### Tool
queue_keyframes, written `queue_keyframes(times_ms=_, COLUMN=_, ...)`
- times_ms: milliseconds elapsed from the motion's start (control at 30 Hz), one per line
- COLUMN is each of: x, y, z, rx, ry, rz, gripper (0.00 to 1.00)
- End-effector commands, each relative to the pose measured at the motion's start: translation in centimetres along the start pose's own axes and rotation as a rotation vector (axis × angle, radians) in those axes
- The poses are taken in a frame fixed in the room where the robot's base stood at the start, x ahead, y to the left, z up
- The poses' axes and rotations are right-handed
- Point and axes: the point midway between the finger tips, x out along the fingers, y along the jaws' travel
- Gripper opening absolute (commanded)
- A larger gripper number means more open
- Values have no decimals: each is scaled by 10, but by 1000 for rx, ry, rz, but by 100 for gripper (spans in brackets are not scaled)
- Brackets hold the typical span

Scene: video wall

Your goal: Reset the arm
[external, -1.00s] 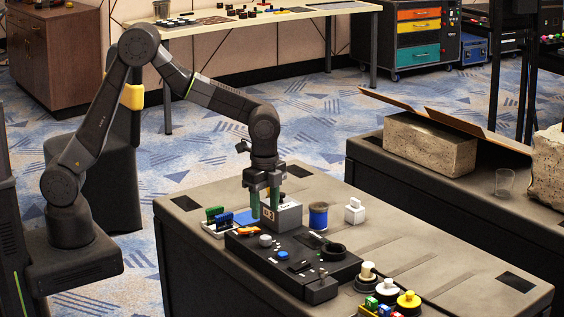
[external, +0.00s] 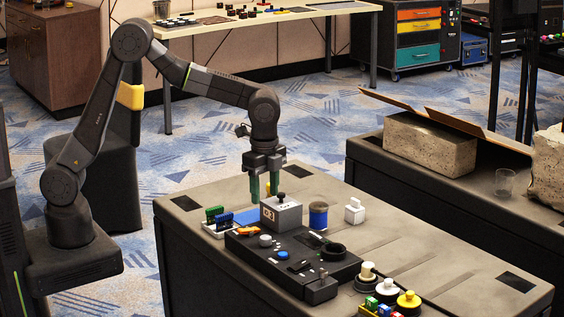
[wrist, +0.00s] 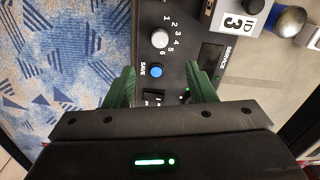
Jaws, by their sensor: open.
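My gripper (external: 264,187) hangs with its green fingers pointing down, above and just behind the grey box with a black knob (external: 281,214). Its fingers are apart with nothing between them; in the wrist view the gripper (wrist: 160,87) also shows as two separated green fingers. The black control panel (external: 300,262) lies on the table below. On it are a white knob (wrist: 160,38) with numbers beside it, a blue SAVE button (wrist: 156,71) and a black switch (wrist: 153,97). The grey box carries an "ID 3" label (wrist: 238,18) in the wrist view.
A blue spool (external: 318,217) and a white block (external: 354,211) stand right of the grey box. A white tray (external: 222,231) with green and blue pieces is at the left. Colored buttons (external: 388,299) sit at the front. The table's right side (external: 450,255) is mostly clear.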

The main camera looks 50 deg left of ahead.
Motion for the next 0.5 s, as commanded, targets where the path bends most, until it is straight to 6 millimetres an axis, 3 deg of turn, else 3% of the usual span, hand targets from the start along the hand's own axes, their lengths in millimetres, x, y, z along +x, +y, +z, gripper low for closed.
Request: queue_keyframes(times_ms=500, x=98, y=1, z=1, rx=0, ry=-3, rz=3, gripper=50)
